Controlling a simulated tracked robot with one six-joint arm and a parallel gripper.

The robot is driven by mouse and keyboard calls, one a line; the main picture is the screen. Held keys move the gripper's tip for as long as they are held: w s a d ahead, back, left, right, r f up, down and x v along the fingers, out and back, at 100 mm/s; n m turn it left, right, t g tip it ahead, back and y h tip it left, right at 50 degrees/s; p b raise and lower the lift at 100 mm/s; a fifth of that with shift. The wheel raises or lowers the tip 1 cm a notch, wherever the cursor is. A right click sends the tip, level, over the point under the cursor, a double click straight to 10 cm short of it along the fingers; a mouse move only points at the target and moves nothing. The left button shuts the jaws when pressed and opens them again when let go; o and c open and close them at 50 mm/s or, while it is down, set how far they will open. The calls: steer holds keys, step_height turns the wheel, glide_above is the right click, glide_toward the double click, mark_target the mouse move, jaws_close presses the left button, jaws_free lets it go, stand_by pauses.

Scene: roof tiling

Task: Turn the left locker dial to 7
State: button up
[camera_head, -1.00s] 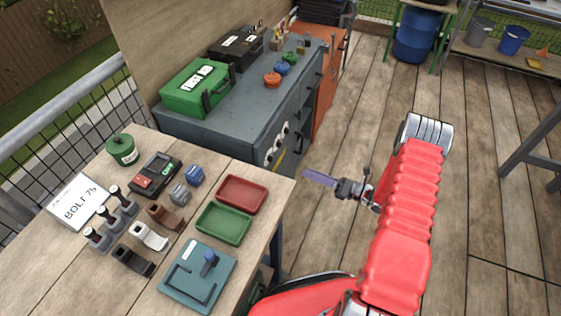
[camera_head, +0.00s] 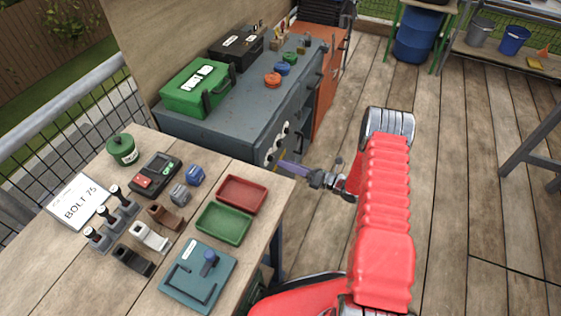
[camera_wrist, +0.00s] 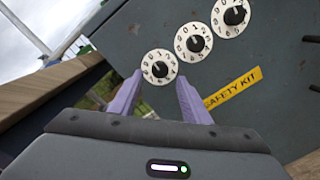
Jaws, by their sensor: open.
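The blue-grey locker (camera_head: 235,118) stands beyond the wooden table. Its front carries three white dials with numbers and black knobs, in a slanting row in the wrist view. The left dial (camera_wrist: 159,67) is the lowest of the row; the middle dial (camera_wrist: 193,42) and right dial (camera_wrist: 231,16) rise to the upper right. The number setting on the left dial is too small to read surely. My gripper (camera_head: 286,169) has pale purple fingers, open and empty. In the wrist view my gripper (camera_wrist: 159,79) has its fingertips either side of the left dial, seemingly short of it.
A yellow SAFETY KIT label (camera_wrist: 232,87) is on the locker front. The wooden table (camera_head: 80,250) near the locker holds a red tray (camera_head: 241,194), a green tray (camera_head: 223,223), stamps and other items. Its edge is close to my gripper.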

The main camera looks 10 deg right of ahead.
mark_target(273, 159)
steer(key=shift+x, duration=1.9)
